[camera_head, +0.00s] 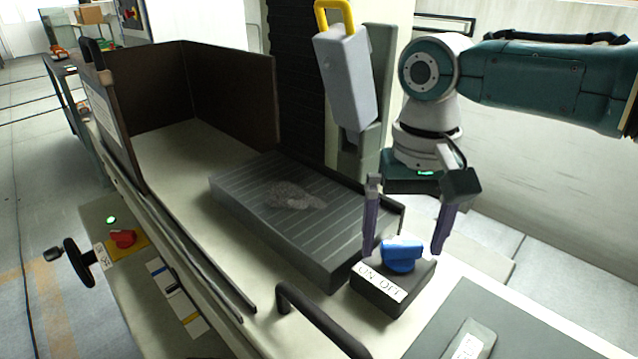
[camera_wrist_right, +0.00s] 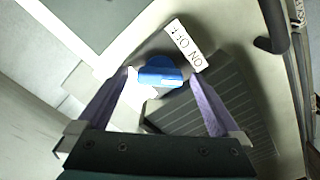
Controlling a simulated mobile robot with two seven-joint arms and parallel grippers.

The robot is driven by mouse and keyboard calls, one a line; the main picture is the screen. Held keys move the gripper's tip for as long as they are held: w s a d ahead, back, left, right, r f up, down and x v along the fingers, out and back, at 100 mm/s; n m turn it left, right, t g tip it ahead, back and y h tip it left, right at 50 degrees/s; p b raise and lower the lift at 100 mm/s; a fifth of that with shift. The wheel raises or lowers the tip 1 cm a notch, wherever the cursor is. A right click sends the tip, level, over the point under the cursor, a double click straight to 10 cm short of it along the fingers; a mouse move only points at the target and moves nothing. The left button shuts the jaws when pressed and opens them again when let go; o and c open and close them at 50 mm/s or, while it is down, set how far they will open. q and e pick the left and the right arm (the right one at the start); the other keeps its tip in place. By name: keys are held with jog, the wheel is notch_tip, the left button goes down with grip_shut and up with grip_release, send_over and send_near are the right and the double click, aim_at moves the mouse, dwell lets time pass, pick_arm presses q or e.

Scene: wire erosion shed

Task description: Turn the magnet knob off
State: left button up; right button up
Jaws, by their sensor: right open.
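The magnet knob (camera_head: 402,254) is blue and sits on top of a dark block with a white ON OFF label (camera_head: 381,283), at the near right corner of the grey ribbed magnet plate (camera_head: 300,215). My right gripper (camera_head: 403,252) points down over the knob with its purple fingers open, one on each side. In the right wrist view the knob (camera_wrist_right: 161,73) lies between the fingertips, with gaps on both sides; I cannot see contact. The label (camera_wrist_right: 184,46) shows beside it. My left gripper is not in view.
A dark curved handle (camera_head: 320,325) stands in front of the knob block. A grey head with a yellow handle (camera_head: 345,75) hangs behind the plate. Brown panels (camera_head: 230,95) close the back left. A red switch (camera_head: 123,238) is on the front panel.

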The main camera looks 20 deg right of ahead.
jog(key=c, duration=1.4)
